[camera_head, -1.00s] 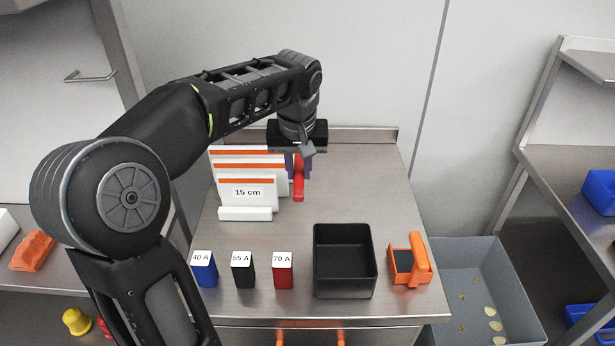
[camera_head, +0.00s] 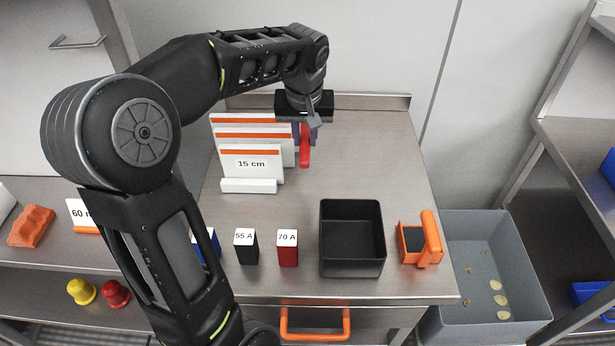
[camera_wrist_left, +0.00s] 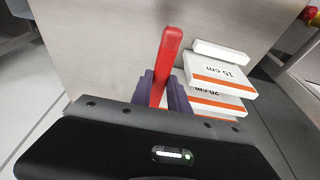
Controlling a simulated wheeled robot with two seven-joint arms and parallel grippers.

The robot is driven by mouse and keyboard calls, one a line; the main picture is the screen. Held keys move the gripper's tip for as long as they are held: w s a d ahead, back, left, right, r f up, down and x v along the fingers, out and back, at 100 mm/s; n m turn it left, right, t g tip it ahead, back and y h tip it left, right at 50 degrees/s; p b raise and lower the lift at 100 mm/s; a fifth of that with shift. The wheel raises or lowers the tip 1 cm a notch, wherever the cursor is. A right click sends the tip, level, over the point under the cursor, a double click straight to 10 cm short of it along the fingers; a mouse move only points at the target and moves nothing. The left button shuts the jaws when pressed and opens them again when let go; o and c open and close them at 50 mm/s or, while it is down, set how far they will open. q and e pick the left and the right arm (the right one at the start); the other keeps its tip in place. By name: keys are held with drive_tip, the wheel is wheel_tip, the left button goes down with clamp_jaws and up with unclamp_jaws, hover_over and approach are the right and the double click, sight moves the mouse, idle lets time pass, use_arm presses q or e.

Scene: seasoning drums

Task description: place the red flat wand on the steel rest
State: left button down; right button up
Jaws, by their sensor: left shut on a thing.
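The red flat wand (camera_head: 305,155) hangs from my left gripper (camera_head: 304,133) at the back of the steel table, just right of the white size cards. My left gripper's purple fingers are shut on it. In the left wrist view the red wand (camera_wrist_left: 170,50) sticks out between the fingers of the same gripper (camera_wrist_left: 162,92). Its held end is partly hidden by the gripper. I cannot make out a separate steel rest in either view. My right gripper is not in view.
White cards with orange stripes, one marked 15 cm (camera_head: 251,165), stand left of the wand. A black bin (camera_head: 352,268), an orange holder (camera_head: 420,246), a red block (camera_head: 287,252) and a black block (camera_head: 246,250) stand in front. The table's back right (camera_head: 370,150) is clear.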

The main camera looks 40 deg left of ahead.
use_arm(q)
hover_over(306, 185)
drive_tip(key=s, duration=0.1)
drive_tip(key=f, duration=0.9)
drive_tip(key=shift+d, duration=0.25)
drive_tip(key=shift+f, duration=0.1)
drive_tip(key=shift+f+p, duration=0.4)
drive_tip(key=shift+f, duration=1.8)
drive_tip(key=shift+f, duration=0.2)
drive_tip(key=c, duration=1.3)
unclamp_jaws()
drive_tip(key=shift+r, duration=0.1)
drive_tip(key=shift+o, duration=0.2)
